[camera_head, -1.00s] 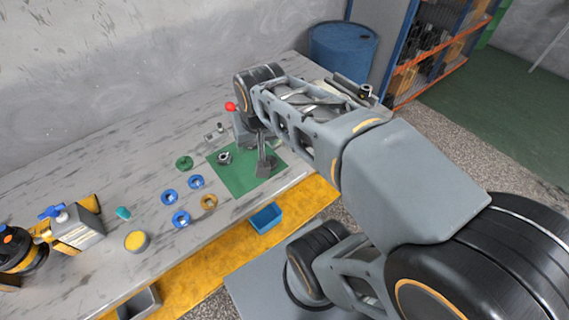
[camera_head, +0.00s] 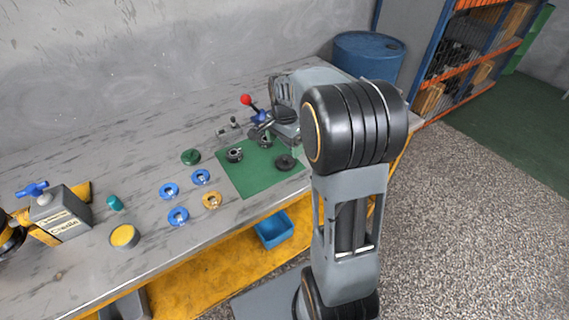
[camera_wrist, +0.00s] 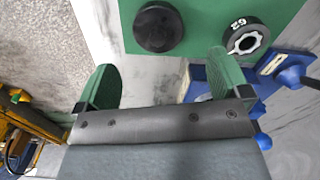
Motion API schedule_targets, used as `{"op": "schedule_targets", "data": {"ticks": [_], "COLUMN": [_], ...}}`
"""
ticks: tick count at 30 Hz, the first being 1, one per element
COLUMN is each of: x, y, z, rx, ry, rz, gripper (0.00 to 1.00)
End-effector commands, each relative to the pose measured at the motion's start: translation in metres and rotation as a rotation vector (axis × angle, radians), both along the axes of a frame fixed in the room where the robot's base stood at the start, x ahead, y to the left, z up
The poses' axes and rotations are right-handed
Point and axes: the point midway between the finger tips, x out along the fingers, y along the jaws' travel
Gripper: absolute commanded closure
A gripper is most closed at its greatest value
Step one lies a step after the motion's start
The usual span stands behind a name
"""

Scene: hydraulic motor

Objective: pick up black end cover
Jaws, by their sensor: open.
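The black end cover appears to be the dark round disc (camera_head: 286,162) near the right front edge of the green mat (camera_head: 241,184). In the wrist view this disc (camera_wrist: 158,27) lies on the mat at the top centre, with a small round boss in its middle. My gripper (camera_wrist: 162,66) is open and empty, its two green fingers spread wide. The disc appears beyond the fingertips, roughly centred between them and not touched. In the head view my arm largely hides the gripper.
A black ring marked 62 (camera_wrist: 247,37) lies beside the disc, near the right finger. A blue fixture (camera_wrist: 290,72) stands close on that side. Another dark ring (camera_head: 234,155) sits on the mat's left. Blue rings (camera_head: 178,216) lie left of the mat. A blue bin (camera_head: 273,229) is below.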

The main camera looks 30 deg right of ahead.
Motion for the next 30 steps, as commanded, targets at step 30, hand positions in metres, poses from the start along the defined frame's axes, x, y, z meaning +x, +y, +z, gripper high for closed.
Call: {"op": "schedule_targets", "data": {"ticks": [30], "x": [-0.001], "y": [0.001], "z": [-0.069], "rx": [-0.001], "ry": [-0.001], "rz": [0.003], "gripper": [0.06]}}
